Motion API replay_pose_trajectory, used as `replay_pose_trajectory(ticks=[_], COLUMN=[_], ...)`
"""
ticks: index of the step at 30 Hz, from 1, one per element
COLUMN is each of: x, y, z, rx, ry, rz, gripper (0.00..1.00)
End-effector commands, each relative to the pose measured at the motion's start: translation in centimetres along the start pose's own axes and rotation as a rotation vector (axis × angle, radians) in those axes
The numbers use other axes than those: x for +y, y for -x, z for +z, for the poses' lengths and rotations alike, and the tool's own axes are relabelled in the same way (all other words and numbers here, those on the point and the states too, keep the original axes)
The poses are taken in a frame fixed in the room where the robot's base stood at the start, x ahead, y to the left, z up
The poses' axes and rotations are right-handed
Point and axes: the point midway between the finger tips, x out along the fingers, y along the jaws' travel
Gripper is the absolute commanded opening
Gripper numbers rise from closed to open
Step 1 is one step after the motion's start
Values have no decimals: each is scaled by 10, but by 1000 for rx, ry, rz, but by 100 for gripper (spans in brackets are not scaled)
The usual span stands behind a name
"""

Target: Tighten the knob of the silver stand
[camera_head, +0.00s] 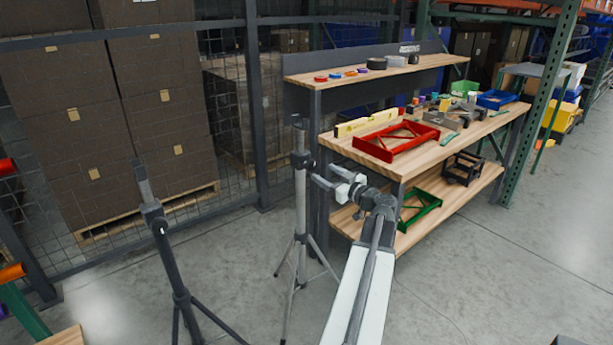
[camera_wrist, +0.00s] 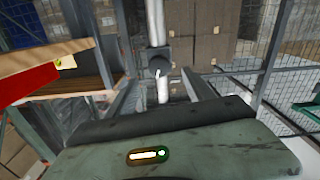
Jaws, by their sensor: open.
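The silver stand (camera_head: 301,205) stands upright on a tripod on the floor, left of the workbench. A dark collar (camera_head: 302,160) joins its sections, and a small dark knob (camera_head: 311,163) seems to stick out on its right. In the wrist view the silver pole (camera_wrist: 155,22) and dark collar (camera_wrist: 154,60) are ahead, with a small light part at the collar whose shape I cannot make out. My gripper (camera_head: 325,175) is open and empty, just right of and slightly below the collar. In the wrist view the stand lies between my fingers' lines (camera_wrist: 156,82), apparently apart from them.
A dark stand (camera_head: 165,250) is at the left. The workbench (camera_head: 460,150) holds a red frame (camera_head: 397,140) and several small items; a green frame (camera_head: 420,206) lies on its lower shelf. Mesh fence and stacked boxes (camera_head: 165,95) are behind.

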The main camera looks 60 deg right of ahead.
Motion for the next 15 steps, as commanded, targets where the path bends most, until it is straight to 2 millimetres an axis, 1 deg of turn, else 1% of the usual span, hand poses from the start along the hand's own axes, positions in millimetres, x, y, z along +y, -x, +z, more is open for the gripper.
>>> replay_pose_trajectory(ticks=[2,5,8,12,15], x=[3,2,3,3,3], y=[2,-3,-18,-46,-62], z=[-1,-2,-1,-1,-1], rx=[5,4,4,3,3], ry=[4,4,3,3,2], rz=[7,4,2,1,1], gripper=[61,61,61,61,61])
